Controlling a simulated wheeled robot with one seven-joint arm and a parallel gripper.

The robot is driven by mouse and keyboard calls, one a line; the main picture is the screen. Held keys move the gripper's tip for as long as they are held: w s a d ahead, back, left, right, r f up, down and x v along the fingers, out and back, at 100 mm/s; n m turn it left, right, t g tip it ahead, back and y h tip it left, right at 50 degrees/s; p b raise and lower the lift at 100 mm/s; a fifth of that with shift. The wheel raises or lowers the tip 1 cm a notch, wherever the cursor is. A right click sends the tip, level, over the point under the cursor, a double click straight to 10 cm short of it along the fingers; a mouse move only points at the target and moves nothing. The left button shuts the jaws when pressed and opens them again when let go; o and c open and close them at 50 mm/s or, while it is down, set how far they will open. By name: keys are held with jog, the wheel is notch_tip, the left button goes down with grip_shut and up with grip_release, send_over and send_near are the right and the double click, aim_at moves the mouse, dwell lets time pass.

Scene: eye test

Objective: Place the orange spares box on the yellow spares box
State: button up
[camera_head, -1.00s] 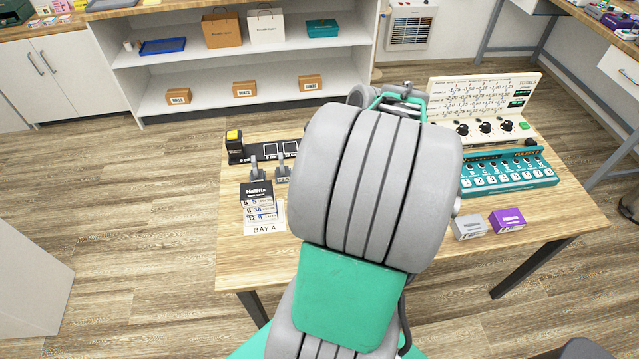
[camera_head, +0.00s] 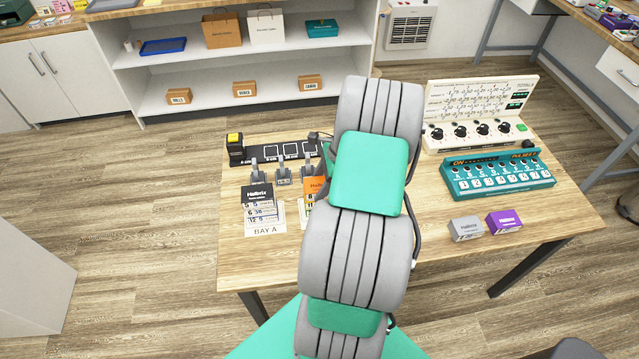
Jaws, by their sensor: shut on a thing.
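An orange box (camera_head: 315,187) with dark print on its top shows in part on the left side of the table, just left of my arm. My arm covers its right side, and I cannot tell whether it rests on something or is held. I can make out no yellow spares box; part of the table is hidden behind my arm. My gripper's jaws are hidden behind my arm links, so neither their opening nor anything between them shows.
A black-topped box (camera_head: 257,194) stands at the BAY A card (camera_head: 265,229), left of the orange box. Grey (camera_head: 466,228) and purple (camera_head: 504,222) boxes stand at right. A teal panel (camera_head: 498,176) and a white panel (camera_head: 480,115) stand behind. The front left tabletop (camera_head: 265,265) is clear.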

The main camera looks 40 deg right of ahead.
jog(key=o, duration=1.5)
jog(key=shift+f, duration=0.1)
jog(key=shift+c, duration=0.2)
jog(key=v, duration=1.2)
jog(key=w+a+r+n+h, duration=0.1)
jog(key=w+a+r+n, duration=0.25)
jog(key=a+n, duration=0.4)
jog(key=w+a+r+n+h, duration=0.15)
jog(key=a+r+n, duration=0.3)
jog(key=a, duration=0.55)
jog(key=s+a+r+n, duration=0.1)
jog(key=s+a+n, duration=0.2)
jog(key=a+n, duration=0.3)
jog(key=s+a+r+n+t+h, duration=0.1)
jog(key=s+a+n, duration=0.3)
jog(key=a+n, duration=0.2)
jog(key=shift+a+r+n+t+b, duration=0.3)
jog(key=shift+a+n+b, duration=0.15)
jog(key=shift+a, duration=0.35)
